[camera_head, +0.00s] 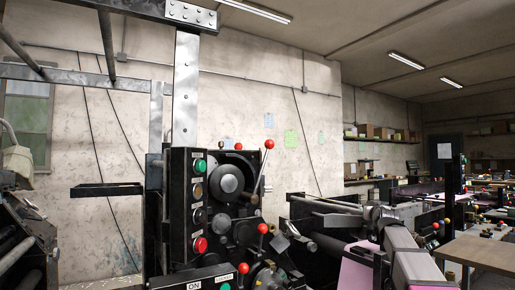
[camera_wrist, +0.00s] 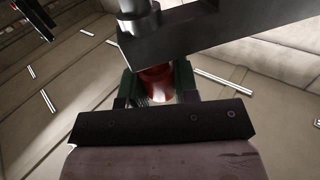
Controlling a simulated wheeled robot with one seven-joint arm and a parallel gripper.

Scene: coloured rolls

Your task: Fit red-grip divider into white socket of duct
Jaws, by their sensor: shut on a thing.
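My gripper (camera_wrist: 158,88) shows in the wrist view, its two dark green fingers shut on a red grip (camera_wrist: 157,76), the visible part of the red-grip divider. A dark flat bar (camera_wrist: 185,38) lies across the top of that view, in front of or above the grip. I cannot tell whether it belongs to the divider. A grey cylinder (camera_wrist: 138,14) stands at the upper end of the view, by the bar. I cannot make out the duct or its white socket in either view.
Black machinery with red-knobbed levers (camera_head: 228,180) and a button panel (camera_head: 190,205) fills the middle of the head view. A metal post (camera_head: 185,90) rises beside it. A brown tabletop (camera_head: 485,252) is at lower right.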

